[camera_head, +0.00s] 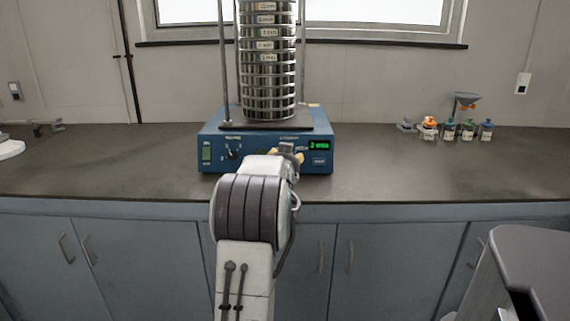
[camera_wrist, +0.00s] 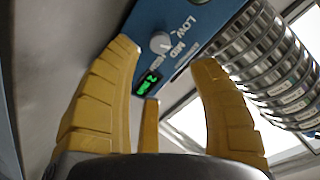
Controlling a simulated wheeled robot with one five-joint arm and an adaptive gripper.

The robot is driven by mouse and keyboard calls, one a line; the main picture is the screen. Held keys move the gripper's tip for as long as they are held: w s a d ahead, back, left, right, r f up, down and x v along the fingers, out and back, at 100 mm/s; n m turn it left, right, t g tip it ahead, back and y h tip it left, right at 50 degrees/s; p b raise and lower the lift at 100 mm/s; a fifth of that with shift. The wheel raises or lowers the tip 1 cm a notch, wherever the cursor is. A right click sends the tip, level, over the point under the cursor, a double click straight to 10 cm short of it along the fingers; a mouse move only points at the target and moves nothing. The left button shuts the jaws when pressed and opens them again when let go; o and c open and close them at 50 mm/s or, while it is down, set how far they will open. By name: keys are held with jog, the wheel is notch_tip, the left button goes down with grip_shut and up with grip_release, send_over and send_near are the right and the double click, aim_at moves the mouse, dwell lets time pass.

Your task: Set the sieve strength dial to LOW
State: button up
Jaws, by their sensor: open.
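The blue sieve shaker (camera_head: 262,162) stands on the counter with its control face toward me. In the wrist view the strength dial (camera_wrist: 160,42) is a small grey knob with LOW, MED and HIGH printed around it. I cannot tell for certain which label its mark points at. In the head view my arm and gripper hide this dial. My gripper (camera_head: 287,154) is in front of the panel, its yellow fingers open; in the wrist view the gripper (camera_wrist: 165,56) has the dial between and just beyond its fingertips, apparently not gripped.
A tall metal sieve stack (camera_head: 268,62) stands on the shaker. A green display (camera_head: 319,145) is right of my gripper, a black knob (camera_head: 234,152) left of it. Small bottles (camera_head: 467,131) stand at the right on the otherwise mostly clear counter (camera_head: 400,175).

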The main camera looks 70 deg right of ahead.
jog(key=shift+v, duration=0.95)
jog(key=shift+f, duration=0.1)
